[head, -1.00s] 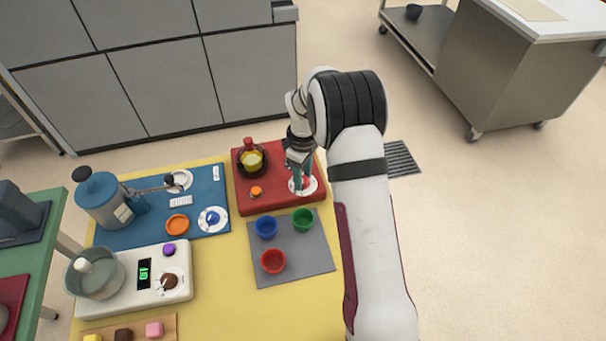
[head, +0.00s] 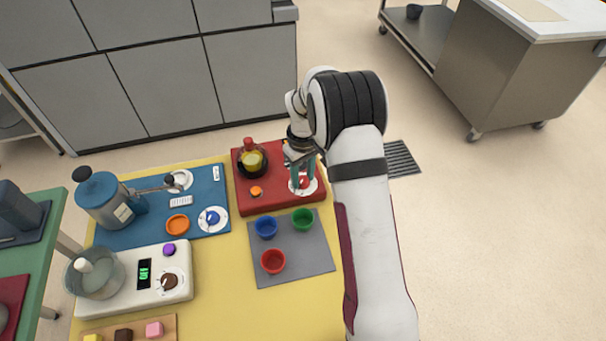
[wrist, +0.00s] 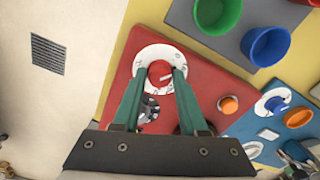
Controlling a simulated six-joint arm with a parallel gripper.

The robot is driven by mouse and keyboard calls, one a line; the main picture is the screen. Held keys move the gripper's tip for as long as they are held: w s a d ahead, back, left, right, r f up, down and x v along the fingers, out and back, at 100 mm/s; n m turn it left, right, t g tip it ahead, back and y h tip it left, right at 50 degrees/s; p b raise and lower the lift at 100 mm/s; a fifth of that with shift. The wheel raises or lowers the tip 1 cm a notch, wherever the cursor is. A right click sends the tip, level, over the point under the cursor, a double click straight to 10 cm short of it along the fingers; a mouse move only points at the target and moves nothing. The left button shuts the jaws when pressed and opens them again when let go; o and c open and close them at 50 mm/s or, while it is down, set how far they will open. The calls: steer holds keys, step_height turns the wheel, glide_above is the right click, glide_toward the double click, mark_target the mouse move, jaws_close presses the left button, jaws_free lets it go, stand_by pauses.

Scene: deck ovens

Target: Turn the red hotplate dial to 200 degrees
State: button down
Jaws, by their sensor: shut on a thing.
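The red hotplate (head: 285,203) sits at the back right of the yellow table. Its red dial (wrist: 160,74) is a round knob with a pale pointer mark, on a white disc with dark markings (wrist: 157,53). The dial also shows in the head view (head: 302,182), partly behind the fingers. My gripper (wrist: 163,72) points down at the dial with its two green fingers on either side, shut on it. The gripper also shows in the head view (head: 301,181). The numbers on the disc are too small to read, and the fingers cover part of it.
A flask with yellow contents (head: 252,160) stands on the hotplate, left of my gripper. An orange knob (head: 256,191) is on its front left. A grey mat (head: 290,280) with blue, green and red cups lies in front. A blue appliance (head: 150,233) is to the left.

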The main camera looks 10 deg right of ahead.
steer(key=m, duration=0.4)
steer(key=shift+m, duration=0.3)
steer(key=m, duration=0.3)
steer(key=shift+m, duration=0.3)
steer(key=m, duration=0.4)
steer(key=shift+m, duration=2.1)
steer(key=shift+c, duration=2.2)
jaws_free()
